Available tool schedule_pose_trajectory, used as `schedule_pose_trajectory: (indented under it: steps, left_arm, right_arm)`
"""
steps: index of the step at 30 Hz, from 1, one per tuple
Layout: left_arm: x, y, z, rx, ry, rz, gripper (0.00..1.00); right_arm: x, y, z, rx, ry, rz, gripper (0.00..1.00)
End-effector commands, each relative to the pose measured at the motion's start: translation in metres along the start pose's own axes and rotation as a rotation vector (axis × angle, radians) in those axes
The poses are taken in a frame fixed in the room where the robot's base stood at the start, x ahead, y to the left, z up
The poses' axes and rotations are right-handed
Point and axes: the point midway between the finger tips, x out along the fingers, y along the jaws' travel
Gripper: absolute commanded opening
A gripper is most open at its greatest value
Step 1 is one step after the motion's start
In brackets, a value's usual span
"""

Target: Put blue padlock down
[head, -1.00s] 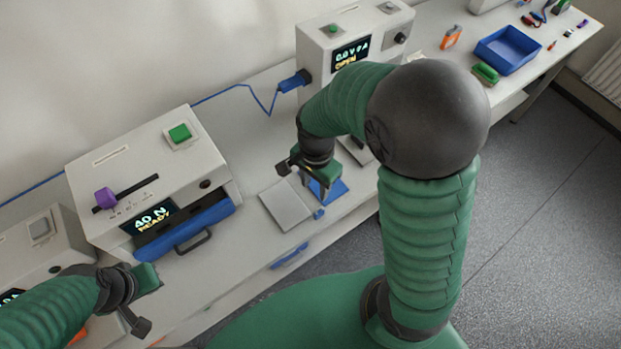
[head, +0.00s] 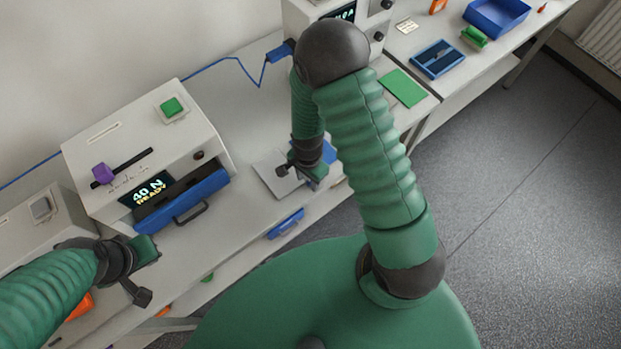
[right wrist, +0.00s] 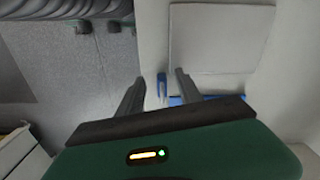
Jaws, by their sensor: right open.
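A small blue piece, likely the blue padlock (right wrist: 162,85), shows between the fingertips in the right wrist view, beside the pale grey plate (right wrist: 215,40). In that view my right gripper (right wrist: 157,88) is open, its two dark fingers apart on either side of the blue piece; whether they touch it I cannot tell. In the head view my right gripper (head: 298,176) is low over the bench's front edge, at the right side of the grey plate (head: 268,178), and hides most of what is under it. My left gripper (head: 143,275) hangs at the left, before the 40 N machine; its jaws are unclear.
The white 40 N machine (head: 135,135) with a blue drawer (head: 182,203) stands left. Another white machine (head: 384,28) stands behind my right arm. A green mat (head: 403,88), a blue tray (head: 438,59) and a blue bin (head: 494,17) lie to the right. A blue handle (head: 286,223) is on the bench front.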

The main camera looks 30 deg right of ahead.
Motion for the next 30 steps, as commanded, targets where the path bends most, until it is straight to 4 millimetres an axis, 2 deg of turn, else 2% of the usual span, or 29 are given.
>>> schedule_pose_trajectory:
  steps: [7, 17, 30]
  left_arm:
    - [0.0000, 0.0001, 0.0001, 0.000, -0.001, 0.000, 0.00]
    - [0.0000, 0.0001, 0.0001, 0.000, -0.001, 0.000, 0.00]
    - [0.0001, 0.0001, 0.0001, 0.000, 0.000, 0.000, 0.00]
  right_arm:
    - [0.0044, -0.0011, -0.0006, 0.000, 0.000, 0.000, 0.42]
    - [0.0035, -0.0006, 0.0002, 0.000, 0.001, -0.001, 0.00]
    - [0.0033, -0.0008, -0.0003, 0.000, 0.001, -0.001, 0.00]
